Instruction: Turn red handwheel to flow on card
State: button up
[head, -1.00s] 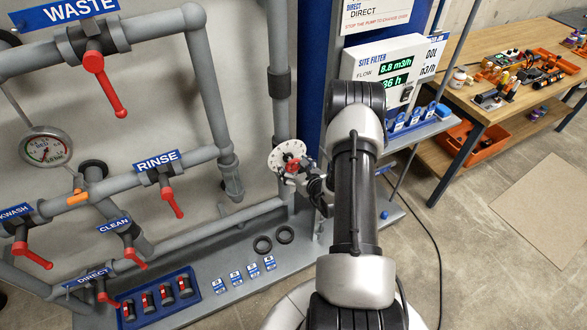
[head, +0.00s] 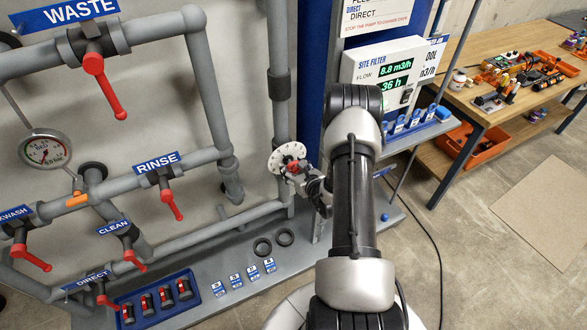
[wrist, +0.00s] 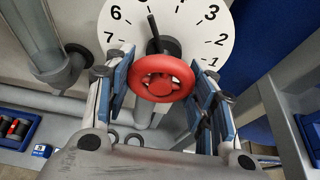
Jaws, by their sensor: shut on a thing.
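The red handwheel (wrist: 162,79) sits in front of a white numbered dial (wrist: 185,28) in the wrist view. A black pointer (wrist: 153,34) stands up from behind the wheel, tilted slightly left, towards the dial's top numbers, which the frame cuts. My gripper (wrist: 160,92) is shut on the wheel, one blue-padded finger on each side of the rim. In the head view the dial (head: 287,151) is on the grey pipe, and my gripper (head: 299,174) covers part of the handwheel (head: 295,167). The site filter panel (head: 385,75) reads flow 8.8 m3/h. A card (head: 432,60) beside it is partly cut off by the panel.
Red lever valves labelled Waste (head: 104,85), Rinse (head: 170,203), Clean and Direct are on the pipes at left. A round gauge (head: 45,150) hangs there too. A blue tray (head: 155,302) is below. A workbench (head: 480,112) with parts stands at right.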

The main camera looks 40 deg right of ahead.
jog(key=shift+c, duration=0.5)
jog(key=shift+m+y, duration=0.4)
jog(key=shift+m, duration=0.2)
jog(key=m+t+y+b, duration=0.1)
jog(key=m+y, duration=0.1)
jog(key=m, duration=0.1)
jog(key=m+t+y+b, duration=0.1)
jog(key=m, duration=0.1)
jog(key=shift+a+m+y, duration=0.1)
jog(key=shift+m+y, duration=0.3)
jog(key=shift+m+t+y+b, duration=0.3)
jog(key=shift+m+b, duration=0.3)
jog(key=shift+m, duration=0.4)
jog(key=shift+r, duration=0.1)
jog(key=o, duration=1.1)
jog(key=shift+c, duration=0.2)
